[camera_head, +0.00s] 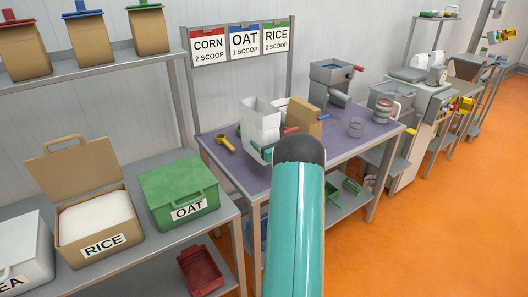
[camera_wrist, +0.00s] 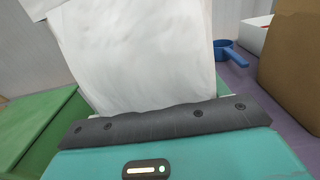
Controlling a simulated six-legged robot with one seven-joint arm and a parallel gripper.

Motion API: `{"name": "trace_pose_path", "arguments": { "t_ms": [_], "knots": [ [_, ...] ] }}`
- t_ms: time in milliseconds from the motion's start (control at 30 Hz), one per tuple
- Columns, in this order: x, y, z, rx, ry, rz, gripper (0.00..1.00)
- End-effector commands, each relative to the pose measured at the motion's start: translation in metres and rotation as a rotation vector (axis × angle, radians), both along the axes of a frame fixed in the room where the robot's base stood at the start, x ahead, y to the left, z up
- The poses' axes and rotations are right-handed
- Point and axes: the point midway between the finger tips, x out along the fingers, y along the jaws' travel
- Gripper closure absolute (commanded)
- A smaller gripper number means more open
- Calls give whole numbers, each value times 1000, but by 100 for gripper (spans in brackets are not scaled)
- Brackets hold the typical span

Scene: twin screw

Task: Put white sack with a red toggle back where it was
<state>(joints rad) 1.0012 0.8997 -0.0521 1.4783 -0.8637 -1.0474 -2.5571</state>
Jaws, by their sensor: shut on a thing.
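A white sack (camera_head: 259,120) stands upright at the left part of the purple-topped table, in the camera_head view. My gripper (camera_head: 263,152) is shut on its lower part, mostly hidden behind my arm. In the camera_wrist view the white sack (camera_wrist: 140,60) rises from behind the dark edge of my gripper (camera_wrist: 175,123) and fills the upper middle. No red toggle on this sack can be made out; a small red piece (camera_head: 291,130) shows just right of it, and I cannot tell what it belongs to.
A brown sack (camera_head: 304,117) stands right of the white one. A yellow scoop (camera_head: 225,143) lies to its left, and a blue scoop (camera_wrist: 228,49) shows behind. A grey machine (camera_head: 332,80) stands behind. The OAT box (camera_head: 180,185) and open RICE box (camera_head: 97,217) are on the left shelf.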

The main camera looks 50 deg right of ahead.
Motion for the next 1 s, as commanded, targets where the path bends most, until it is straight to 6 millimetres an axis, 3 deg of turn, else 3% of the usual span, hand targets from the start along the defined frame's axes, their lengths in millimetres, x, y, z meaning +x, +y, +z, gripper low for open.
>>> {"name": "trace_pose_path", "arguments": {
  "t_ms": [133,333,533,900,933,1000],
  "knots": [
    [11,-13,-18,-2,-3,0,90],
    [18,-19,-29,-2,-3,1,90],
    [17,-20,-57,-1,-3,-1,90],
    [18,-19,-62,-3,-2,0,90],
    [17,-19,-63,-1,-1,0,26],
    [17,-19,-63,-1,-1,0,12]
  ]
}}
